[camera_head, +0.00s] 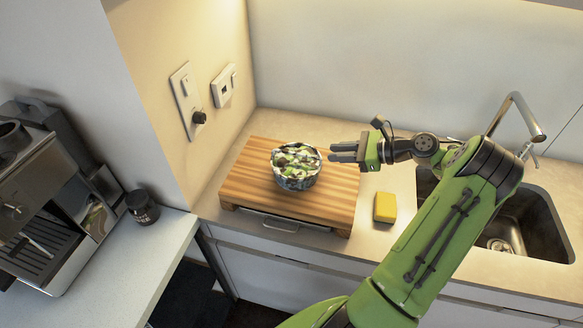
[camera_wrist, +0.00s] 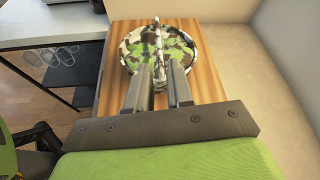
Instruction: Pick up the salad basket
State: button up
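The salad basket (camera_head: 297,166) is a round bowl with a green, white and dark camouflage pattern. It stands upright on a wooden cutting board (camera_head: 240,186). In the wrist view the basket (camera_wrist: 136,48) lies ahead of my fingertips, and its thin arched handle (camera_wrist: 157,38) lines up with the gap between them. My gripper (camera_head: 334,152) is just right of the basket, pointing left toward it, apart from its rim in the head view. In the wrist view my gripper (camera_wrist: 160,70) has a gap between its fingers and holds nothing. Whether the fingertips touch the handle is unclear.
A yellow sponge (camera_head: 385,207) lies right of the board, with a sink (camera_head: 547,215) and tap (camera_head: 520,115) further right. A coffee machine (camera_head: 50,215) and a dark jar (camera_head: 142,207) stand on the left counter. Walls close off the left and back.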

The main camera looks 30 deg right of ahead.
aim_at(300, 155)
jog(key=b+x, duration=0.1)
jog(key=x, duration=1.1)
jog(key=shift+a, duration=0.1)
jog(key=shift+s, duration=0.2)
jog(key=shift+c, duration=0.9)
grip_shut()
jog(key=shift+r, duration=0.1)
